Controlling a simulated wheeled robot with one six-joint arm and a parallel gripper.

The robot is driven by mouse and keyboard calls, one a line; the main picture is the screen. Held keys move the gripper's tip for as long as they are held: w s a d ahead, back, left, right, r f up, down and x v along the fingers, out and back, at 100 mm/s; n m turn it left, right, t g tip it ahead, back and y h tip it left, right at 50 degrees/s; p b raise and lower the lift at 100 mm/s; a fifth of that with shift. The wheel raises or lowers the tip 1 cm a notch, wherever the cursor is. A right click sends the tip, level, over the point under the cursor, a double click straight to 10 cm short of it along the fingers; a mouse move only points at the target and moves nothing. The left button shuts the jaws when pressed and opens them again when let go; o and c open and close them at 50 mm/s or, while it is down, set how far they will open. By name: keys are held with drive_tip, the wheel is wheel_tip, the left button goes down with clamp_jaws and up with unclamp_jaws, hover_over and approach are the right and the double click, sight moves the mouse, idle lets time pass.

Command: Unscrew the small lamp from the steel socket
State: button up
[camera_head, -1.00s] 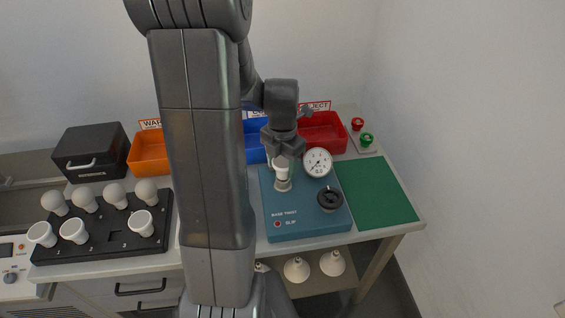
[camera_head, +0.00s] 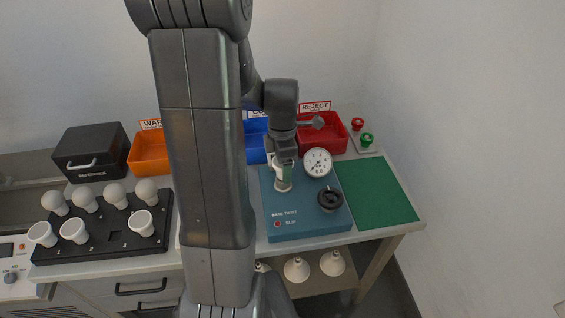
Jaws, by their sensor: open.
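The small lamp (camera_head: 284,171) stands upright in the steel socket (camera_head: 283,186) on the blue base-twist fixture (camera_head: 290,222). Only a slim whitish part of the lamp shows; its top is hidden by my gripper. My gripper (camera_head: 284,163) points down over the lamp from above, with its fingers at the lamp's upper part. The fingers are open; whether they touch the lamp cannot be seen.
A dial gauge (camera_head: 318,161) and black knob (camera_head: 330,198) stand close right of the socket. Behind are orange (camera_head: 149,154), blue (camera_head: 254,148) and red (camera_head: 325,140) bins. A black rack (camera_head: 103,240) of bulbs is left. The green mat (camera_head: 377,194) is bare.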

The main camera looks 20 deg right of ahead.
drive_tip(key=m, duration=0.8)
drive_tip(key=shift+w+m, duration=0.1)
drive_tip(key=shift+m, duration=0.2)
drive_tip(key=m, duration=0.7)
drive_tip(key=shift+m, duration=0.3)
